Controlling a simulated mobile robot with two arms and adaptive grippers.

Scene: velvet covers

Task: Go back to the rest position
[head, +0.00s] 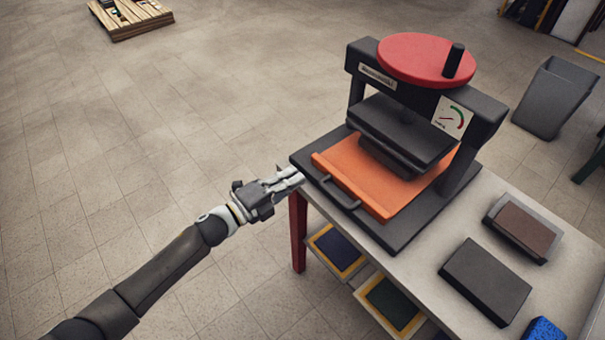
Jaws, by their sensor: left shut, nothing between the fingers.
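My left gripper (290,180) is shut and empty. It hangs beside the left corner of the press base, near the table's edge; I cannot tell whether it touches the base. My left arm reaches in from the lower left. The press (402,125) stands on the table, with a red round wheel (425,58) on top. An orange board (365,178) with a dark handle (340,193) lies under the press plate. My right gripper is not in view.
The table (405,262) has red legs and shelves with framed panels (338,248) below. Two dark blocks (486,281) and a blue piece (543,329) lie on its right part. A grey bin (553,97) and a pallet (130,17) stand farther back. The floor to the left is clear.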

